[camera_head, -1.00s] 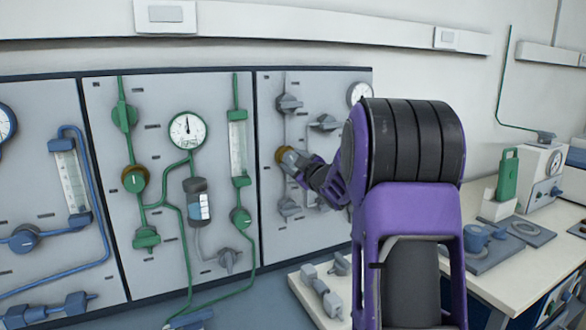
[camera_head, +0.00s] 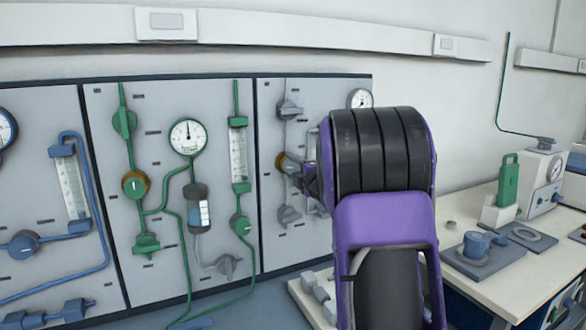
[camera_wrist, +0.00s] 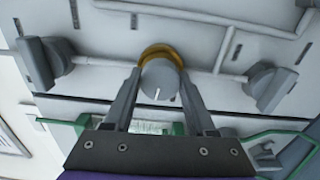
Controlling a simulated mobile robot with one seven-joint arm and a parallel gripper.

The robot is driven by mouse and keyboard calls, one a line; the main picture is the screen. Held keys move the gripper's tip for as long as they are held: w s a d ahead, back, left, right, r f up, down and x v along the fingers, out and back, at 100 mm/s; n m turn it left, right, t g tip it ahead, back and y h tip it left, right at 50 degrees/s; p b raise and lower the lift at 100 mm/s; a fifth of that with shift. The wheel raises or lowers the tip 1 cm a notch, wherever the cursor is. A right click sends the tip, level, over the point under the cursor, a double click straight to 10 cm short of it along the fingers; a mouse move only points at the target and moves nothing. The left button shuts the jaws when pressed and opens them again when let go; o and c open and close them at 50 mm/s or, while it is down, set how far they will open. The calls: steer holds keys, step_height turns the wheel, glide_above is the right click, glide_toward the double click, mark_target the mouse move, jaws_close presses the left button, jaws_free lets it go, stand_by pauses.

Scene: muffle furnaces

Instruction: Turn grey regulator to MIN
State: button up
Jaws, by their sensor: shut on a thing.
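The grey regulator (camera_wrist: 160,80) is a round grey knob on a brass-coloured ring, in the upper middle of the wrist view. A white line on its face points to the picture's bottom edge. My gripper (camera_wrist: 158,88) is shut on the knob, one finger on each side. In the head view the regulator (camera_head: 283,162) shows at the left of the right-hand panel, its brass ring visible. My gripper (camera_head: 305,175) is at it, partly hidden behind my arm. I cannot read any MIN mark.
Grey valves (camera_head: 289,108) sit above and below the regulator on grey pipes. A gauge (camera_head: 360,98) is at the panel's top right. The middle panel holds green pipes and another gauge (camera_head: 188,136). A white bench (camera_head: 460,215) with equipment stands at right.

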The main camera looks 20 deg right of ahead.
steer(key=shift+n, duration=0.8)
steer(key=o, duration=1.4)
steer(key=shift+s, duration=0.1)
steer(key=s, duration=1.7)
steer(key=shift+s+d, duration=0.1)
steer(key=shift+d, duration=0.2)
